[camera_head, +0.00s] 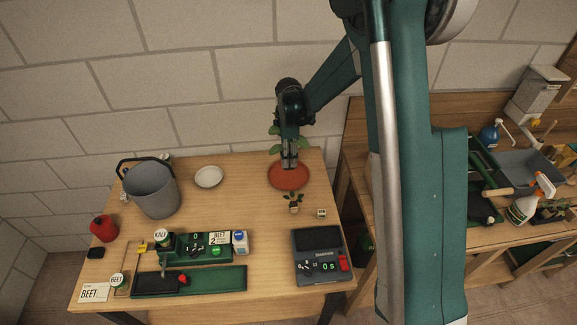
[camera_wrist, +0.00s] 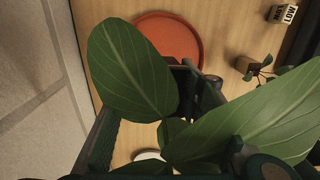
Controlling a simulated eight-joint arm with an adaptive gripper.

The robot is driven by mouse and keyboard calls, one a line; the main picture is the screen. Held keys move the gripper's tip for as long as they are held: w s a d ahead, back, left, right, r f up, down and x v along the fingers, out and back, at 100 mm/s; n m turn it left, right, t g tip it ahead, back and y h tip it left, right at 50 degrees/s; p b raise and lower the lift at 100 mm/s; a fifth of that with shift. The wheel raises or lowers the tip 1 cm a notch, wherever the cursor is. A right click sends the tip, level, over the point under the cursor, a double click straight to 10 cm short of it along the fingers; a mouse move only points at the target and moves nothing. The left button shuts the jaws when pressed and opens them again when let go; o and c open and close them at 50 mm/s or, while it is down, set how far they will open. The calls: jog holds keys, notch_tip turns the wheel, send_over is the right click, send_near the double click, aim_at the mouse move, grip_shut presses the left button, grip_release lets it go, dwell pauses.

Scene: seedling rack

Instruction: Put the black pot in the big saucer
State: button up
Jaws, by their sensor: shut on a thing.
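The big terracotta-orange saucer (camera_head: 277,183) lies at the back right of the table; it also shows in the wrist view (camera_wrist: 165,22). My gripper (camera_head: 289,163) is over the saucer, pointing down. It is shut on the black pot, which is mostly hidden behind the fingers and leaves; a dark part between the leaves in the wrist view may be its edge. Large green leaves (camera_wrist: 130,75) of its plant stick out around my gripper. I cannot tell whether the pot touches the saucer.
A small potted plant (camera_head: 294,206) and a small block (camera_head: 321,212) stand in front of the saucer. A white saucer (camera_head: 209,177) and grey bucket (camera_head: 152,192) are to the left, a scale (camera_head: 318,262) at front right. Green trays (camera_head: 215,280) lie in front. The wall is close behind.

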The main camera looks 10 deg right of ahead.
jog(key=shift+f, duration=0.85)
jog(key=shift+f, duration=1.85)
jog(key=shift+f, duration=0.2)
jog(key=o, duration=1)
jog(key=shift+c, duration=0.2)
jog(key=shift+r, duration=0.2)
notch_tip(320, 180, up, 12)
jog(key=shift+r, duration=0.1)
